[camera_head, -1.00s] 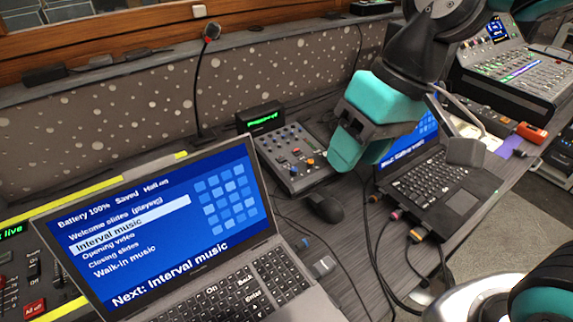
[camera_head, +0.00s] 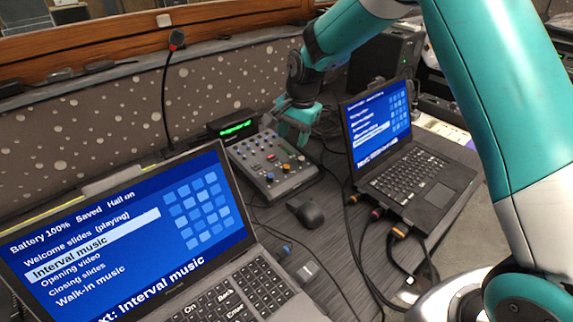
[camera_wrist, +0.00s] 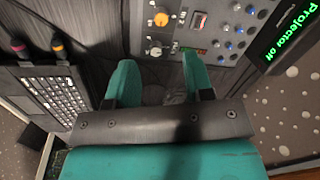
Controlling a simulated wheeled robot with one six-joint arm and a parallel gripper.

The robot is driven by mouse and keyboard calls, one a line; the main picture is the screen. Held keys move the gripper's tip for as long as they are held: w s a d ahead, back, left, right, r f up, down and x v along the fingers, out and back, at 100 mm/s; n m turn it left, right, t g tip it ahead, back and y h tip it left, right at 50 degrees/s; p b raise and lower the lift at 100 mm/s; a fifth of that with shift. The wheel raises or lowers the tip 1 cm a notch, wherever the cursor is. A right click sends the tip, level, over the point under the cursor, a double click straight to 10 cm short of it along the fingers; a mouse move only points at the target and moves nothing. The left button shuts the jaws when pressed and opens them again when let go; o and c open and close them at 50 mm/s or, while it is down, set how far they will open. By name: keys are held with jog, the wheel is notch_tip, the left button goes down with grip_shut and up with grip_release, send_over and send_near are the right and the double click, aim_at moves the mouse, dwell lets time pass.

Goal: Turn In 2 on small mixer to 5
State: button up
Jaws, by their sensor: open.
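The small mixer (camera_head: 272,165) lies on the desk between two laptops, with several knobs in blue, white and orange. Its panel also shows in the wrist view (camera_wrist: 208,30), with orange and white knobs near its left edge. My gripper (camera_head: 290,135) is over the far right edge of the mixer in the head view. In the wrist view my gripper (camera_wrist: 157,75) has its two teal fingers apart with nothing between them, pointing towards the mixer's edge. Whether a finger touches the mixer cannot be told.
A small green-lit display (camera_head: 235,127) stands behind the mixer. A gooseneck microphone (camera_head: 168,95) rises to its left. A large laptop (camera_head: 120,240) is at front left, a smaller laptop (camera_head: 405,150) at right. A black mouse (camera_head: 305,213) and cables lie in front.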

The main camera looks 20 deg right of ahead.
aim_at(287, 167)
jog(key=f, duration=0.3)
jog(key=w+f, duration=0.1)
jog(key=f, duration=0.3)
jog(key=a+f, duration=0.1)
jog(key=f, duration=0.2)
jog(key=shift+w+a+f, duration=0.1)
jog(key=shift+w+f, duration=0.05)
jog(key=shift+f, duration=0.25)
grip_shut()
